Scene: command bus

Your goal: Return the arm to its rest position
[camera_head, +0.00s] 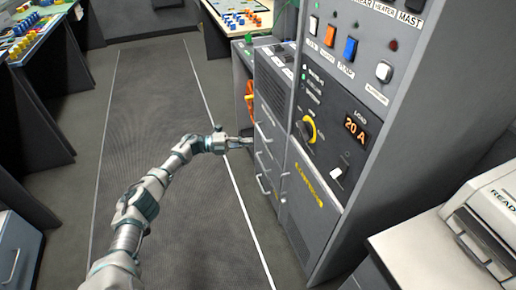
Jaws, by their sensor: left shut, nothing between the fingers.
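My left arm comes in from the bottom left and reaches up and right over the dark floor mat. My left gripper (238,143) is shut and empty, at the front of the grey drawer unit (268,128), near its upper handles. I cannot tell whether the fingertips touch the unit. My right gripper is not in view.
A tall grey panel cabinet (345,130) with switches, a yellow-marked knob (306,129) and a "20 A" display (355,130) stands at right. A READY-labelled machine (490,225) sits on a white counter at lower right. Desks with coloured controls (30,40) line the left. The aisle mat (150,100) is clear.

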